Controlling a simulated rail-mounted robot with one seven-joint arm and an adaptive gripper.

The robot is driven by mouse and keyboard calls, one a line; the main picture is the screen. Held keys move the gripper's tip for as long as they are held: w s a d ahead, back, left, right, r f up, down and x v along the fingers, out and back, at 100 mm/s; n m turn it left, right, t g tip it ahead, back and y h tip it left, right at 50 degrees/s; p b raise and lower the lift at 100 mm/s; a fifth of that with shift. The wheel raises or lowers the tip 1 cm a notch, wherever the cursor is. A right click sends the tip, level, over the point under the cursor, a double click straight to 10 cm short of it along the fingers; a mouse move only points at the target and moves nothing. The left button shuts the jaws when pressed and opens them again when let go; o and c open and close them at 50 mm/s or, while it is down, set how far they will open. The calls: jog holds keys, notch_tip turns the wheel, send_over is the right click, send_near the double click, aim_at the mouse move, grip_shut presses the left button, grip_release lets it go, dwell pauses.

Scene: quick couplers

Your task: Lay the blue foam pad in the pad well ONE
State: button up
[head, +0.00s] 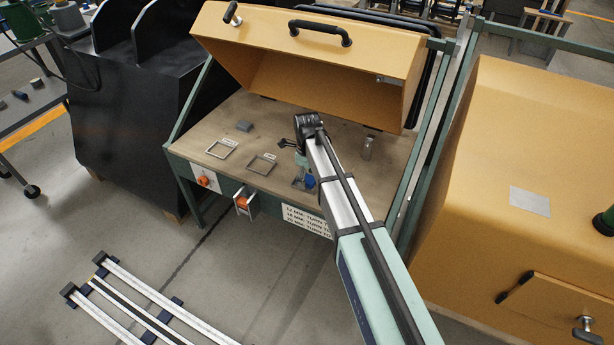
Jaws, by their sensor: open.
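My gripper (300,183) hangs down over the front middle of the bench, small and partly hidden by my arm. Its fingers are open. A small grey-blue block (244,126) lies farther back on the left. Two light square frames with labels, like wells, lie on the bench: a left one (221,148) and a middle one (262,164). Their label text is too small to read; both look empty.
The wooden bench top (215,128) sits under a raised yellow hood (300,50). A metal cylinder (367,148) stands to the right of my arm. The bench's left back is clear.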

aim_at(307, 178)
notch_tip(307, 178, up, 12)
jog(key=shift+r, duration=0.15)
dwell(0.5)
